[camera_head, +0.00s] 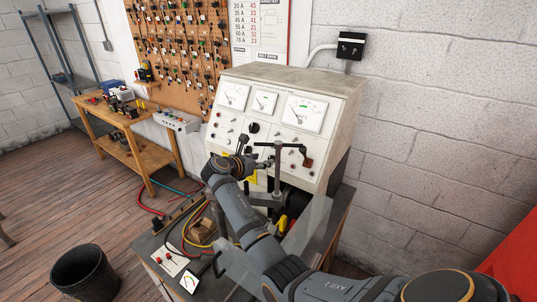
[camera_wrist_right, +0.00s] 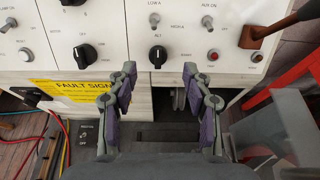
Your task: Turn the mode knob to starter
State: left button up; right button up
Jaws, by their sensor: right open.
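In the right wrist view a black knob (camera_wrist_right: 158,54) on the white panel sits under the label ALT; it appears to be the mode knob. The word starter is not readable, and I cannot tell the knob's setting. My right gripper (camera_wrist_right: 159,75) is open, with one finger to each side of this knob's line and nothing between them. The fingertips lie just below the knob in the picture; contact is not clear. In the head view my right gripper (camera_head: 262,163) is at the lower panel of the grey test bench (camera_head: 290,83). My left gripper is not in view.
Another black knob (camera_wrist_right: 88,54) is to the left, above a yellow sign (camera_wrist_right: 72,88). A brown lever handle (camera_wrist_right: 262,33) is close on the right, and a clamp post (camera_head: 278,170) stands before the panel. Switches and red buttons surround the knobs. Cables lie at the bench's left.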

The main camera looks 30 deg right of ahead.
aim_at(269, 158)
jog(key=p+x, duration=0.1)
jog(key=x, duration=0.4)
jog(key=shift+w+d+f, duration=0.1)
jog(key=shift+w+f, duration=0.05)
jog(key=shift+w, duration=0.1)
jog(key=shift+d+f, duration=0.1)
jog(key=shift+s, duration=0.1)
jog(key=shift+c, duration=0.8)
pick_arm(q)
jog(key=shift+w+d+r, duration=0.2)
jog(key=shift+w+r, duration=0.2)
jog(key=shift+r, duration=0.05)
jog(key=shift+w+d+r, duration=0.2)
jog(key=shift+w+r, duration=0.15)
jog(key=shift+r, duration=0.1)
pick_arm(e)
grip_shut()
